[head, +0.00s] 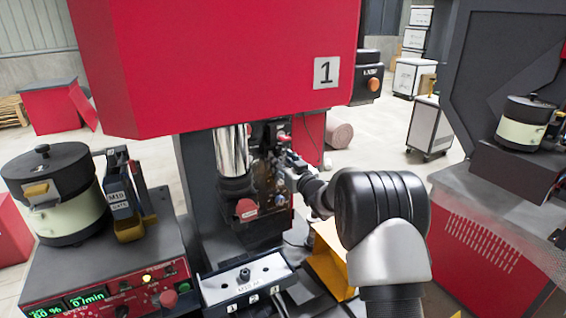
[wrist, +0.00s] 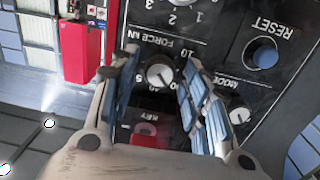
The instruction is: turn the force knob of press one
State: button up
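Press one (head: 215,65) is the big red machine with a "1" plate in the head view. Its black control panel (wrist: 215,45) fills much of the wrist view, upside down. The force knob (wrist: 160,75), silver-faced and labelled FORCE kN, lies between the fingers of my gripper (wrist: 161,62). The fingers are open, one on each side of the knob, with gaps showing beside it. I cannot tell how far the fingertips reach along it. In the head view my gripper (head: 290,160) is at the panel's side, small and partly hidden by my arm.
A MODE knob (wrist: 239,114) sits right of the right finger, and a RESET button (wrist: 262,54) is farther right. A key switch (wrist: 145,129) is below the force knob. A bowl feeder (head: 60,200) stands left; a grey fixture block (head: 245,282) lies below the press.

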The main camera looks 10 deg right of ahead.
jog(key=shift+o, duration=0.2)
jog(key=v, duration=1.2)
jog(key=s+d+r+m+g+h, duration=0.1)
jog(key=s+r+m+g+h, duration=0.15)
jog(key=s, duration=0.65)
jog(key=s+d+r+m+g+h, duration=0.1)
jog(key=s+r+g+h, duration=0.25)
jog(key=s, duration=0.55)
jog(key=s+a+f+g, duration=0.1)
jog(key=s+f+g, duration=0.1)
jog(key=s, duration=0.7)
jog(key=s+a+f+g, duration=0.2)
jog(key=s, duration=0.7)
jog(key=s+a+f+g+y, duration=0.1)
jog(key=s+a+f+g, duration=0.1)
jog(key=s, duration=0.7)
jog(key=shift+s, duration=0.4)
